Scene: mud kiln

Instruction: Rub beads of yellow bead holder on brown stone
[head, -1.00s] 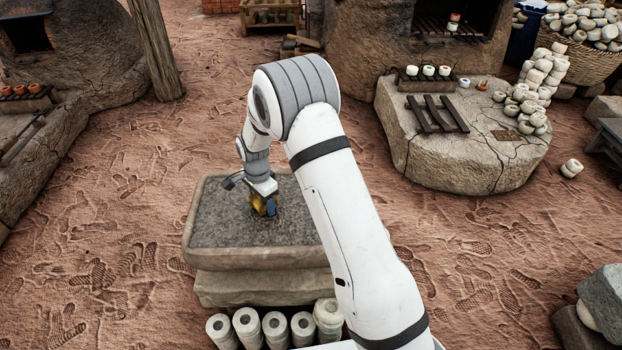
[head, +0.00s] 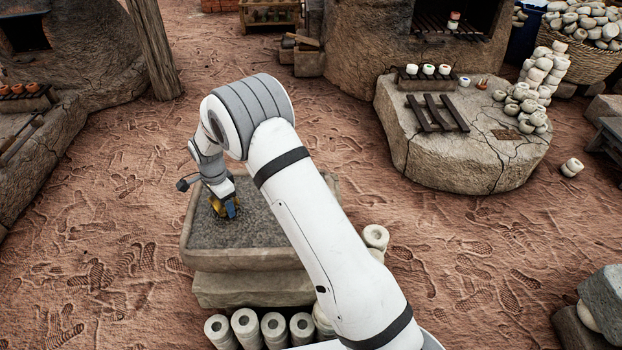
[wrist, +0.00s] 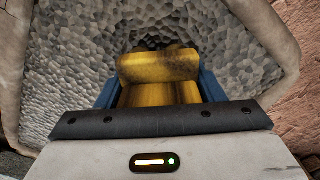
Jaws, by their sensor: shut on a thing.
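The yellow bead holder (wrist: 158,70) is between the two blue fingers of my gripper (wrist: 160,92) in the wrist view; it has dark smudges on it. In the head view my gripper (head: 227,207) is shut on the bead holder (head: 218,207), low over the left part of the brown stone (head: 250,259). The stone is a rectangular block with a raised rim and a rough grey, pebbled inner surface, which also shows in the wrist view (wrist: 70,80). The beads are hidden beneath the holder, and I cannot tell whether they touch the stone.
Several pale cylinders (head: 246,327) stand along the stone's front, and another (head: 376,237) is at its right. A round stone slab (head: 450,160) with pots and a rack is at back right. A wooden post (head: 154,50) stands at back left. Sandy ground lies between.

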